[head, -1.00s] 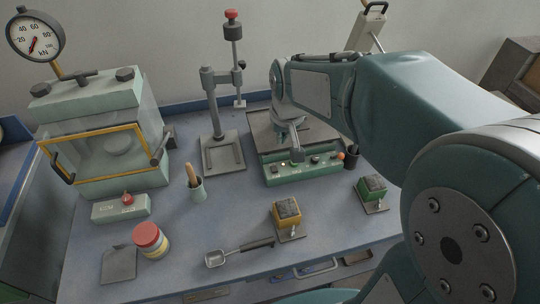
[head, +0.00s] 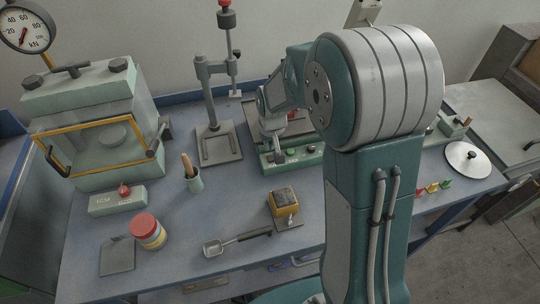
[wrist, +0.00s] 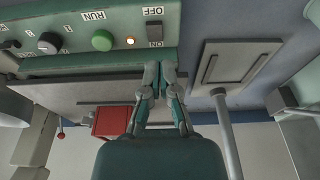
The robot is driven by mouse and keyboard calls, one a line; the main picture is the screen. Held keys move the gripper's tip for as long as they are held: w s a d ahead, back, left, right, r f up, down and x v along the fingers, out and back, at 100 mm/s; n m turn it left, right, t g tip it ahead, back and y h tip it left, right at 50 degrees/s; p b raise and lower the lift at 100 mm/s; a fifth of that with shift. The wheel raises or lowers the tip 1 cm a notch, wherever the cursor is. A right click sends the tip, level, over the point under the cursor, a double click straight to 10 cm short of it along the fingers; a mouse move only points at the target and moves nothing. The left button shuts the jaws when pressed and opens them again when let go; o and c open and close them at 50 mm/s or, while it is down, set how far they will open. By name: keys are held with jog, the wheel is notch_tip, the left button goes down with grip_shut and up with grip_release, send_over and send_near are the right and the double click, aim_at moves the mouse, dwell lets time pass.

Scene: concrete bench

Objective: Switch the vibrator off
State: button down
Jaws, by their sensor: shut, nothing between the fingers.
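The vibrator's pale green control box (head: 275,167) stands at the front of its plate on the bench. In the head view my arm hides the box's right part.
A stand with a red-topped rod (head: 218,145) is just left of the box.

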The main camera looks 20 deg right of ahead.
aim_at(270, 160)
jog(key=shift+s+f, duration=0.2)
jog(key=shift+f, duration=0.95)
jog(key=shift+s+f, duration=0.15)
jog(key=shift+f, duration=0.95)
